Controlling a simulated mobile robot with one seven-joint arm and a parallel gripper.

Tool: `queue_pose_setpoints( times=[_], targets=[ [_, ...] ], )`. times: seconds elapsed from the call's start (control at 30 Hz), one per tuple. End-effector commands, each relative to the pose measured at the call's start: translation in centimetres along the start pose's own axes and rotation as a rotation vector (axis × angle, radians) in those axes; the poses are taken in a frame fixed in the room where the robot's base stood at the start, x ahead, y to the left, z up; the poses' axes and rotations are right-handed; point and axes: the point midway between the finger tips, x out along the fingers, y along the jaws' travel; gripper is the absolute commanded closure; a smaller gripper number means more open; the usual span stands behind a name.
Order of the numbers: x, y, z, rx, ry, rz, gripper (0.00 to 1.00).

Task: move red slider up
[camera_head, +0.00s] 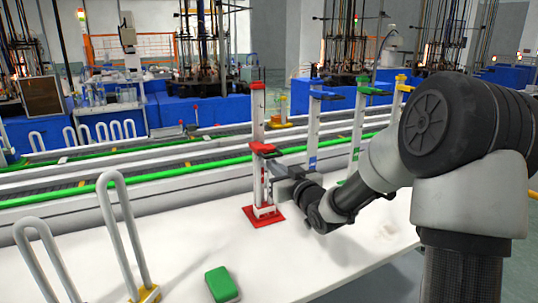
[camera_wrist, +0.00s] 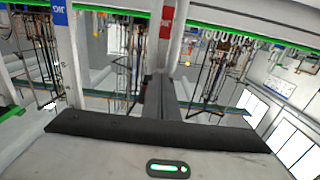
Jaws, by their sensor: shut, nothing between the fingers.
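The red slider (camera_head: 263,148) sits on a white post with a red base (camera_head: 263,215) and a red cap (camera_head: 258,86). It is partway up, clearly below the cap. My gripper (camera_head: 274,173) is shut and empty, just right of the post and a little below the slider. The gap between fingertips and slider is too small to judge. In the wrist view my shut fingers (camera_wrist: 160,92) point forward, below a post with a red label (camera_wrist: 167,20); the slider itself is not clear there.
Posts with a blue slider (camera_head: 325,95), a green slider (camera_head: 373,90) and a yellow cap stand right of the red one. White U-shaped tubes (camera_head: 125,225) stand at left. A green block (camera_head: 221,284) lies on the white table (camera_head: 180,240). A conveyor runs behind.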

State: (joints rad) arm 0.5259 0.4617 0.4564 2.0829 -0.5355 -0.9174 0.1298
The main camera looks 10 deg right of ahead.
Motion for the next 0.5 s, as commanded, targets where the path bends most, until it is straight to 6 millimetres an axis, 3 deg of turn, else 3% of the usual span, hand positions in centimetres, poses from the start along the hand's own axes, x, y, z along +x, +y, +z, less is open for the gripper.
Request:
queue_pose_setpoints(
  times=[0.5],
  targets=[
    [0.0,0.0,-1.4,-0.001,0.000,0.000,1.00]
  ],
)
